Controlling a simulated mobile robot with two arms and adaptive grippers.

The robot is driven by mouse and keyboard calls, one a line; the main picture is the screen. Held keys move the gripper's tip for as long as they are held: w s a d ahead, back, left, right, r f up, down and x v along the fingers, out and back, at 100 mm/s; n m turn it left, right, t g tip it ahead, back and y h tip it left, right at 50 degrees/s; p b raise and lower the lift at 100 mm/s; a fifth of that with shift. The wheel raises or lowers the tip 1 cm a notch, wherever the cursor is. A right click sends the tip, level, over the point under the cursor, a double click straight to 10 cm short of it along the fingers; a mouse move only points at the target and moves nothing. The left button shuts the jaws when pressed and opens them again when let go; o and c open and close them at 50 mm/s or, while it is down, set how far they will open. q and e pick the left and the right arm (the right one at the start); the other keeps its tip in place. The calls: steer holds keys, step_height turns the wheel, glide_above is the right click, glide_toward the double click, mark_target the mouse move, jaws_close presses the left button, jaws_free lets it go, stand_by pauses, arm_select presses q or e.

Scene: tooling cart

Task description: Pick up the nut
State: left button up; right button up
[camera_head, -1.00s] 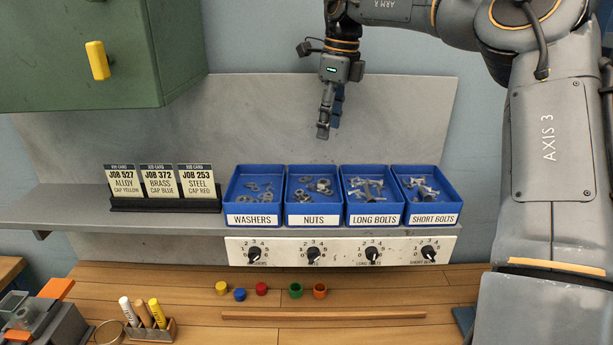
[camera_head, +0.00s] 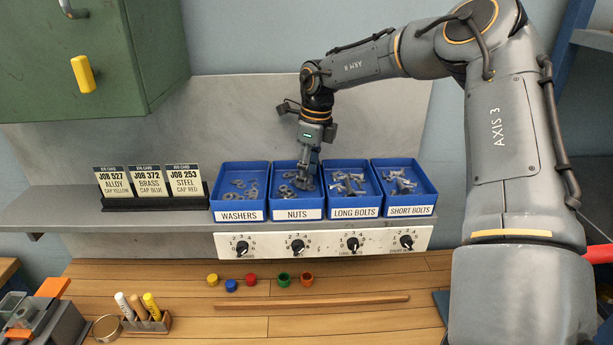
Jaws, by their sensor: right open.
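The nuts (camera_head: 290,188) lie loose as several grey pieces in the blue bin (camera_head: 297,204) labelled NUTS, second from the left on the shelf. My right gripper (camera_head: 306,184) points down with its fingertips inside this bin, toward its right side, among or just above the nuts. It is open. The fingers hide part of the bin's contents, and I cannot tell whether they touch a nut. My left gripper is not in view.
Bins of washers (camera_head: 239,204), long bolts (camera_head: 353,202) and short bolts (camera_head: 407,199) flank the nuts bin closely. Job cards (camera_head: 149,182) stand at left on the shelf. A panel of knobs (camera_head: 325,243) sits below. Coloured caps (camera_head: 251,281) and a wooden strip (camera_head: 310,303) lie on the bench.

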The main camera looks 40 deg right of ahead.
steer(key=c, duration=1)
jaws_close()
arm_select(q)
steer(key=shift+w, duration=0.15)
arm_select(e)
steer(key=shift+r, duration=0.1)
